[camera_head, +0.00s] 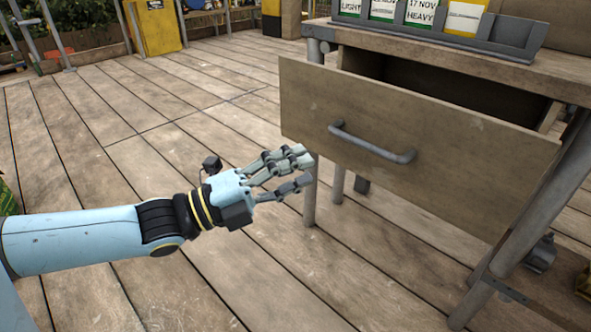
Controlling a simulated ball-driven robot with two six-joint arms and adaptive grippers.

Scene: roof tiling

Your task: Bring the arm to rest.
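My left arm, light blue with black joints, reaches in from the left edge. My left gripper (302,170) has its grey fingers apart, with nothing between them. It is in front of the left end of a pulled-out wooden drawer (420,155), to the left of its grey handle (371,143). In the picture the fingertips are near a metal table leg, and I see no grip on the handle. My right gripper is not in view.
The drawer sticks out of a wooden workbench (465,58) on metal legs. A grey rack (440,38) with labelled cards stands on top. The plank floor (130,120) is clear left of the bench. A yellow cabinet (158,30) stands at the back.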

